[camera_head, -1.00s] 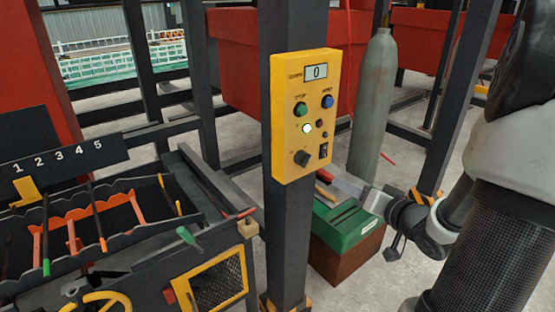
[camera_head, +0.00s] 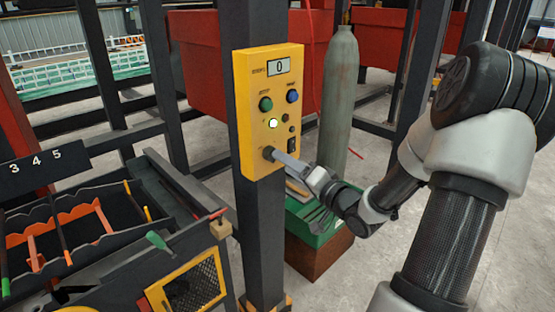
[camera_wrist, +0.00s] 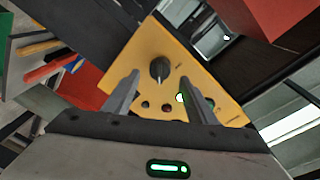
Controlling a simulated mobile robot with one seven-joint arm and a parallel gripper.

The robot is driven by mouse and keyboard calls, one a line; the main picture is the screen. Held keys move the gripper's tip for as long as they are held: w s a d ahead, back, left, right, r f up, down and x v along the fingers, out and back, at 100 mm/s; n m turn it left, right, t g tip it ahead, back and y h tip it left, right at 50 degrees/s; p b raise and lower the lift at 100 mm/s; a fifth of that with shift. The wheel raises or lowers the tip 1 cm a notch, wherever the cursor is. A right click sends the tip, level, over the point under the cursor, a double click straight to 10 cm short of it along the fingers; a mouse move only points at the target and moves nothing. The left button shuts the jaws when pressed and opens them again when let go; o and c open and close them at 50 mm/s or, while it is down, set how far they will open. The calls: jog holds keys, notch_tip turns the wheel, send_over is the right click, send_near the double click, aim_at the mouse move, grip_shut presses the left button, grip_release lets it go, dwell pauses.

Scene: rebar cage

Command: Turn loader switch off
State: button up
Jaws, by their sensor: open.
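The yellow control box (camera_head: 256,110) is fixed to a dark post, with a display reading 0. A black rotary knob (camera_head: 268,153) is at its lower left; a black rocker switch (camera_head: 291,146) sits beside it. The labels are too small to read, so I cannot tell which control is the loader switch. A round light (camera_head: 273,123) glows whitish green. My gripper (camera_head: 283,160) is open at the box's lower part, by the knob. In the wrist view my gripper (camera_wrist: 160,77) has its fingers on either side of the knob (camera_wrist: 160,68), without visible contact.
Green (camera_head: 264,105) and blue (camera_head: 292,96) buttons sit above the light on the box. A grey gas cylinder (camera_head: 340,90) and a green case (camera_head: 318,232) stand behind the post. A dark numbered rack (camera_head: 120,225) with tools is at left.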

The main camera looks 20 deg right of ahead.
jog(key=x, duration=0.4)
jog(key=shift+w, duration=0.4)
jog(key=c, duration=1)
